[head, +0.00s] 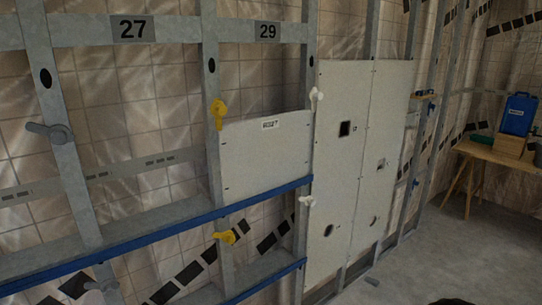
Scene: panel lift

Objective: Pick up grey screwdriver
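I cannot make out a grey screwdriver for certain. A grey handle-like piece (50,132) is on the left metal stud, and another grey piece (102,285) is low on the same stud. They look like clamps or latches, similar in form to the yellow ones. A small dark grey object (372,282) lies on the floor below the large white panels; it is too small to identify. My gripper is not in view.
A small white panel (265,160) sits in the stud frame above a blue-edged rail (180,222). Yellow latches (218,113) and white latches (316,97) are on the studs. Tall white panels (342,160) stand right. A wooden table (492,155) holds a blue case (517,114). The right floor is mostly clear.

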